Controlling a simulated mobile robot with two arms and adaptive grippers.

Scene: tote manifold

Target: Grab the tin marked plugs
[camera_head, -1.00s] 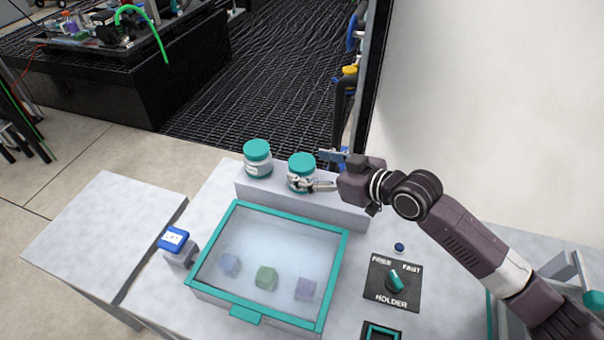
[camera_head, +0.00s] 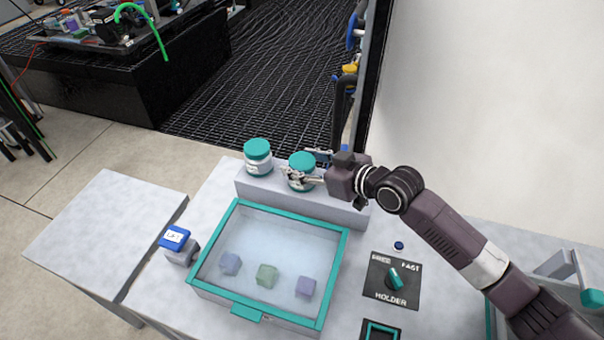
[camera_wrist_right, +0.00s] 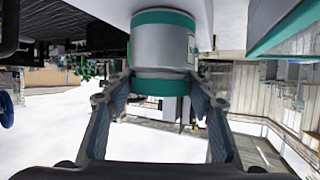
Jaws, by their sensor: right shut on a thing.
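Two white tins with teal lids stand on a raised grey ledge at the back of the table. The right-hand tin (camera_head: 302,162) is between the fingers of my right gripper (camera_head: 296,178), which is shut on it. The same tin (camera_wrist_right: 163,45) fills the top middle of the wrist view, with a finger on each side. Its label is turned to the side, and I cannot read it. The left-hand tin (camera_head: 258,157) stands apart and has a small label too small to read. My left gripper is not in view.
A teal-rimmed clear-lidded box (camera_head: 238,212) with three small blocks inside stands in front of the ledge (camera_head: 340,208). A blue-topped labelled block (camera_head: 174,239) is to its left. A black dial panel (camera_head: 392,280) marked HOLDER is to its right.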

